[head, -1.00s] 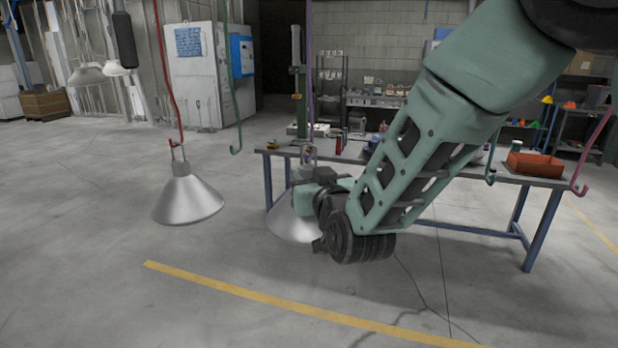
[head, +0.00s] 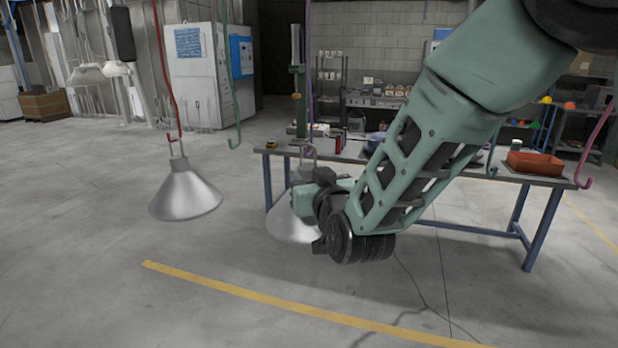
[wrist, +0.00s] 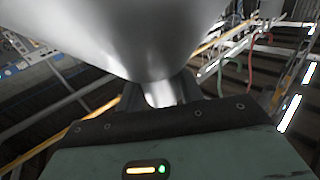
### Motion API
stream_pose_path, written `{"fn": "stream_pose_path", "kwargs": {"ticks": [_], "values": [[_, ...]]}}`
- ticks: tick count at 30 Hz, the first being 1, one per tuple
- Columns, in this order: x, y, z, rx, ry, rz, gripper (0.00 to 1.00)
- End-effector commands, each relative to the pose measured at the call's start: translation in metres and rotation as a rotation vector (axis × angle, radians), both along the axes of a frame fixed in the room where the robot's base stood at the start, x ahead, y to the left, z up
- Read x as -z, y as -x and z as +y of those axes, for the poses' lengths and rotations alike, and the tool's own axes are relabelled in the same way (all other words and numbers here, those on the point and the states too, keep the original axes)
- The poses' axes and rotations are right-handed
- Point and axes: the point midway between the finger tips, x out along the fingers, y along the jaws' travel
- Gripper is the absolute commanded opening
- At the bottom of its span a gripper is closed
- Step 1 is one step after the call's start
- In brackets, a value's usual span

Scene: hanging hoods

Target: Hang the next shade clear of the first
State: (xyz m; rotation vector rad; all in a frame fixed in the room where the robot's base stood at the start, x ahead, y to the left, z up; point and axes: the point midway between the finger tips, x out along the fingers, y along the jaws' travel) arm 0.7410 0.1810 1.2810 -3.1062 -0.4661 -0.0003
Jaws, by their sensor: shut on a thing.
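The first shade (head: 186,194), a grey metal cone with a wire loop on top, hangs from the red hook (head: 171,110) at left. A second grey shade (head: 291,221) is in my gripper (head: 312,180), right of the first with a clear gap. My gripper is shut at its narrow neck; the arm hides its right part. In the wrist view the shade (wrist: 130,35) fills the top, its neck between the fingers. Its loop (head: 308,149) stands at the lower end of the purple hook (head: 308,75); I cannot tell whether they are engaged.
A green hook (head: 233,90) hangs empty between the shades. A teal hook (head: 494,160) and a pink hook (head: 592,160) hang at right. A blue-legged workbench (head: 535,180) stands behind my arm, holding an orange bin (head: 535,163). The floor in front is open.

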Motion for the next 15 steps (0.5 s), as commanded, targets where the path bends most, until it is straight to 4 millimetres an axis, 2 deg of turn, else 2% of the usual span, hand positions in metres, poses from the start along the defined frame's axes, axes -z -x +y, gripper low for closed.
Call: {"fn": "stream_pose_path", "kwargs": {"ticks": [15], "values": [[0.0087, -0.0001, 0.0000, 0.000, 0.000, -0.001, 0.00]]}}
